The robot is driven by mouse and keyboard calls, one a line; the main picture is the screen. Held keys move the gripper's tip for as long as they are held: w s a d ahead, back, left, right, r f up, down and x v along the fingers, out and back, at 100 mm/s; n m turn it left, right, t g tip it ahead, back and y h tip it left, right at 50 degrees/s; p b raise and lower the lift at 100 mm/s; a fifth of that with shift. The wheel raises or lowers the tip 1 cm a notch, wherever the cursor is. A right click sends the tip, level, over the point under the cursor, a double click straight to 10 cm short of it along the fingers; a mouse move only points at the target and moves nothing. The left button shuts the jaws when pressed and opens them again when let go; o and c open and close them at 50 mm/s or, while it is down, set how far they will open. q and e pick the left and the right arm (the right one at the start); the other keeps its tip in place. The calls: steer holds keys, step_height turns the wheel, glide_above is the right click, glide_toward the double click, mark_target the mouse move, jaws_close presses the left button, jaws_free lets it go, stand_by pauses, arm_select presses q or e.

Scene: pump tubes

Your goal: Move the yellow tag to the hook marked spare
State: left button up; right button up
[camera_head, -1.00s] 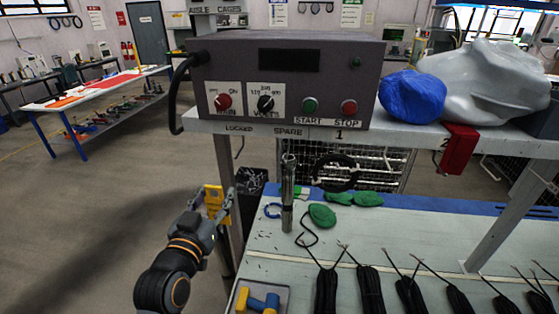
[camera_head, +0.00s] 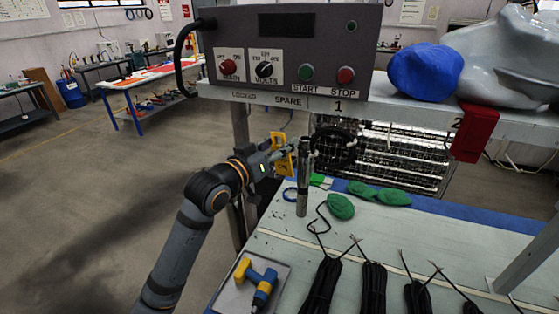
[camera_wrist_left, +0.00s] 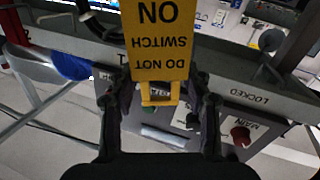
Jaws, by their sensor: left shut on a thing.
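The yellow tag (camera_head: 284,160) is between the fingers of my left gripper (camera_head: 276,152), in front of and below the shelf edge. In the left wrist view the tag (camera_wrist_left: 158,42) appears upside down with the words "DO NOT SWITCH ON". The fingers of my left gripper (camera_wrist_left: 157,92) are shut on its narrow end. The "SPARE" label (camera_head: 288,101) is on the shelf edge above the tag, between "LOCKED" and "1". I cannot make out the hook under it. My right gripper is out of view.
A metal tube (camera_head: 303,190) stands upright on the bench, close right of the tag. A black coil (camera_head: 335,145) hangs below "1". A red cloth-like piece (camera_head: 475,133) hangs near "2". The control box (camera_head: 290,50) stands on the shelf.

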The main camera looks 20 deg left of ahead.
arm_select(q)
steer(key=w+a+f+b, duration=0.2)
steer(key=w, duration=0.8)
steer(key=shift+w+b, duration=0.2)
steer(key=shift+b, duration=0.1)
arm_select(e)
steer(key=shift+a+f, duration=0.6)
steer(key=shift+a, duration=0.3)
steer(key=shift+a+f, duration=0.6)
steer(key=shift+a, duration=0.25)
arm_select(q)
steer(key=shift+f, duration=0.1)
steer(key=shift+d, duration=0.1)
steer(key=o, duration=1.2)
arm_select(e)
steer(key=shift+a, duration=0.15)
